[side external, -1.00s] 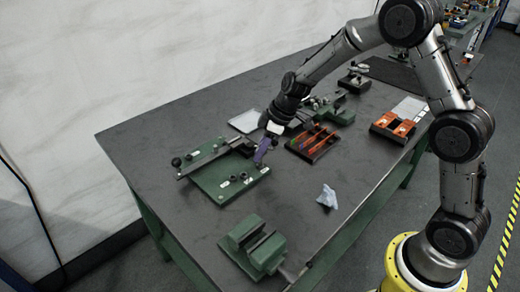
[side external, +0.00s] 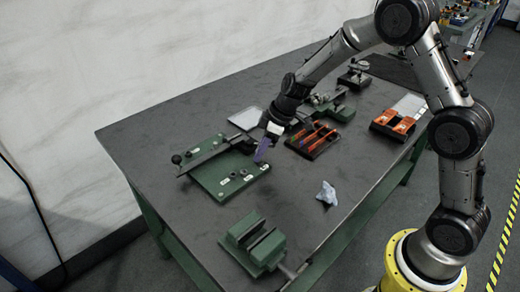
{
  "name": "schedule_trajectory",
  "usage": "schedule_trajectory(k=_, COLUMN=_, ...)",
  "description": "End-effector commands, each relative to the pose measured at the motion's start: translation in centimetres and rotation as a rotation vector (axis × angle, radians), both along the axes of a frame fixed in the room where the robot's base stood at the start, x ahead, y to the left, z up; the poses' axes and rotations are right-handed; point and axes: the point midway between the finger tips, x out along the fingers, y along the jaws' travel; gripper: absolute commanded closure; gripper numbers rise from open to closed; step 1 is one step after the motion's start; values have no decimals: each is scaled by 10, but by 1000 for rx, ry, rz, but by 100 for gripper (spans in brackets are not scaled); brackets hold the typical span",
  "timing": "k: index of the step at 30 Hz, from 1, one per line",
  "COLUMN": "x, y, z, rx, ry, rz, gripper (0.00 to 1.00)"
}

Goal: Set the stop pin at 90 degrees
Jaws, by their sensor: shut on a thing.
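The green bending fixture (side external: 216,184) lies flat on the bench at left centre. It has a long dark bar along its back edge, a black ball knob at its left end, and several small dark sockets with white labels on its front part. My gripper (side external: 266,140) points down over the right end of the fixture. It is shut on a small purple piece (side external: 262,151), which I cannot clearly make out as the stop pin. The piece's lower end is close to the plate, but I cannot tell whether it touches or sits in a socket.
A black tray with orange-handled tools (side external: 325,148) lies right of my gripper. A green vise (side external: 262,246) stands at the front, near a crumpled pale cloth (side external: 327,194). A light sheet (side external: 243,118) lies behind the fixture. Bare bench lies between fixture and cloth.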

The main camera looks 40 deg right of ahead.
Motion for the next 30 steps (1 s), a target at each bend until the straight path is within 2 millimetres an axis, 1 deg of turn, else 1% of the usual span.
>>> schedule_trajectory(k=22, x=0, y=0, z=-4, rx=0, ry=1, rz=-1, gripper=100)
schedule_trajectory(k=23, x=0, y=0, z=-4, rx=0, ry=1, rz=-1, gripper=73)
schedule_trajectory(k=24, x=0, y=0, z=-4, rx=0, ry=1, rz=-1, gripper=66)
schedule_trajectory(k=30, x=0, y=0, z=-4, rx=0, ry=1, rz=-1, gripper=65)
